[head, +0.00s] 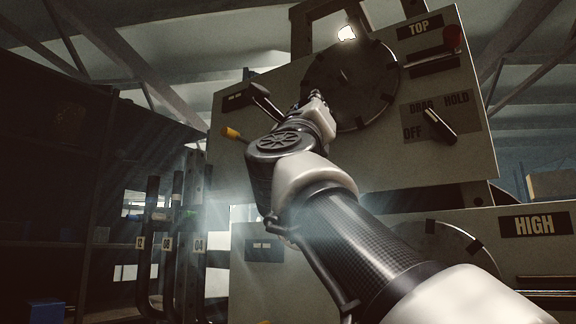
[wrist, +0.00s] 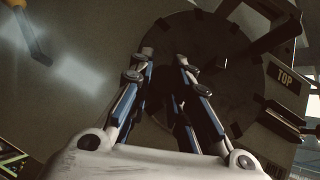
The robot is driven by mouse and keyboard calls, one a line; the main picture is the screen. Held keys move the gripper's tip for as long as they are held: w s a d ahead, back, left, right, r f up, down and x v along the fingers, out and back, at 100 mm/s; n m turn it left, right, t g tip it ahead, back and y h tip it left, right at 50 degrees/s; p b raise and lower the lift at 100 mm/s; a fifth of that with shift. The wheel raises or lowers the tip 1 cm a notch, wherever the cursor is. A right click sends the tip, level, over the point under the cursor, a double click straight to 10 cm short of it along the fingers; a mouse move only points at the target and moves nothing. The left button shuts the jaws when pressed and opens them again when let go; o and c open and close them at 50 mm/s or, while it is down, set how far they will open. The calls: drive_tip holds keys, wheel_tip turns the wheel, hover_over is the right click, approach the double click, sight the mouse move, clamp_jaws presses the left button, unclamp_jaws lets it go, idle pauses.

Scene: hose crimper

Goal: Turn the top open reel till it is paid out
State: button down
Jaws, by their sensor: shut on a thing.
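The top open reel (head: 372,72) is a dark round disc with notches around its rim, on a pale panel under a TOP label (head: 419,27). In the wrist view the reel (wrist: 225,62) lies behind my fingers. My gripper (head: 316,97) is at the reel's lower left face. In the wrist view my gripper (wrist: 165,58) is shut on a dark part of the reel. The exact part held is hidden between the fingers. How much is still wound on the reel cannot be told.
A DRAG switch (head: 440,126) marked OFF and HOLD sits right of the reel. A red knob (head: 452,37) is at upper right. A yellow-tipped lever (head: 231,132) sticks out left. A HIGH panel (head: 534,225) is below. Numbered hose racks (head: 168,240) stand at left.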

drive_tip(key=shift+a+r, duration=0.1)
drive_tip(key=c, duration=1.5)
unclamp_jaws()
drive_tip(key=shift+f, duration=0.2)
drive_tip(key=v, duration=1.2)
drive_tip(key=shift+r, duration=0.1)
